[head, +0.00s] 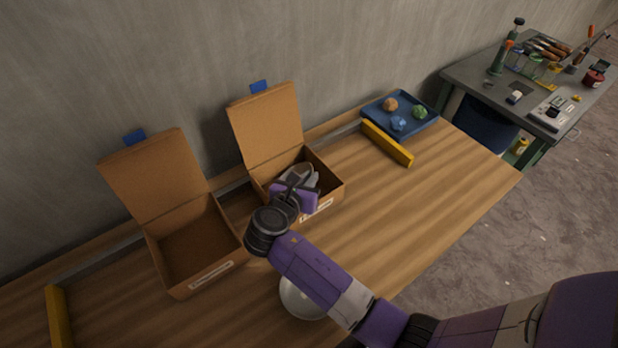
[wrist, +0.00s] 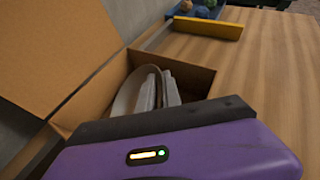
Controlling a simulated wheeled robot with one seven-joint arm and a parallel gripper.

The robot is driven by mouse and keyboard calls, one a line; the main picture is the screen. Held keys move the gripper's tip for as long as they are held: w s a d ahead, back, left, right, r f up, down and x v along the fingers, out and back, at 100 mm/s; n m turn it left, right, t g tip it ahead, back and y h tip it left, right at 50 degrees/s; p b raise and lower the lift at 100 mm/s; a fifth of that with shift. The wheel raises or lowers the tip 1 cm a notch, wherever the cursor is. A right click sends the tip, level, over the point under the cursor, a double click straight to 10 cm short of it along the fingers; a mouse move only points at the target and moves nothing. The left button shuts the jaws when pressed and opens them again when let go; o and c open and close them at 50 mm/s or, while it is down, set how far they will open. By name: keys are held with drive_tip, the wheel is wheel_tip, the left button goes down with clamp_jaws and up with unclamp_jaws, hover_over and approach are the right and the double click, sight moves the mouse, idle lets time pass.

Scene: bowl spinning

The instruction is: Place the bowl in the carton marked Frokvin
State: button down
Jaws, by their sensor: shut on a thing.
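The pale grey bowl (head: 302,171) is tilted on edge inside the opening of the right-hand open carton (head: 333,187). My gripper (head: 297,184) is over that carton, its fingers shut on the bowl. The wrist view shows the two grey fingers (wrist: 159,92) at the bowl (wrist: 124,102), with carton walls around it. Whether the bowl touches the carton floor is hidden. The left-hand open carton (head: 172,258) is empty. Both cartons have a white front label, too small to read, so I cannot tell which is Frokvin.
Another pale round object (head: 298,301) sits on the wooden table (head: 440,205), partly behind my arm. A blue tray (head: 433,125) with several coloured lumps stands at the back right, beside a yellow bar (head: 387,143). Raised carton lids stand by the wall. The table's right part is clear.

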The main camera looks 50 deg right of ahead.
drive_tip(key=c, duration=1.5)
unclamp_jaws()
drive_tip(key=shift+f, duration=0.1)
drive_tip(key=v, duration=1.2)
